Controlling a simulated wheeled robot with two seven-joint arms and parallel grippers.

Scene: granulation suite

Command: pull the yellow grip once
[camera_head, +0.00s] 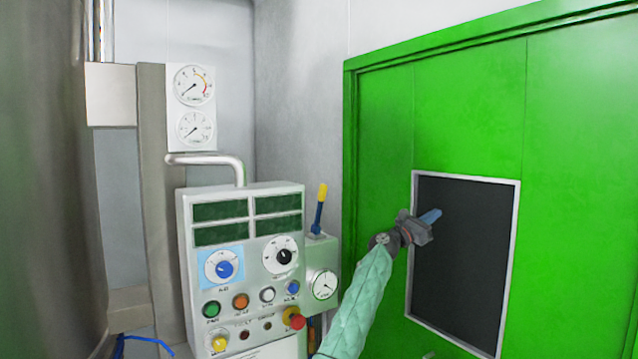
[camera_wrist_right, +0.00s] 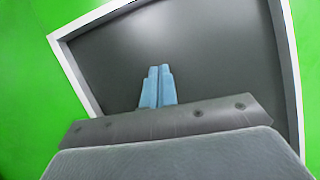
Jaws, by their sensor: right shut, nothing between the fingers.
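The yellow grip (camera_head: 322,194) tops a dark blue lever that stands nearly upright on a small grey box at the right side of the control panel. My right gripper (camera_head: 431,216) is to the right of the grip, apart from it, in front of the dark window of the green door. Its blue fingers are together and empty; they also show in the right wrist view (camera_wrist_right: 157,87), against the dark pane. The yellow grip is not in the right wrist view. My left gripper is not in view.
The control panel (camera_head: 243,250) carries dials, coloured buttons and a red knob (camera_head: 297,321) below the lever. A round gauge (camera_head: 324,285) sits under the lever. The green door (camera_head: 468,110) with its framed window fills the right. A large metal vessel (camera_head: 45,180) stands at left.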

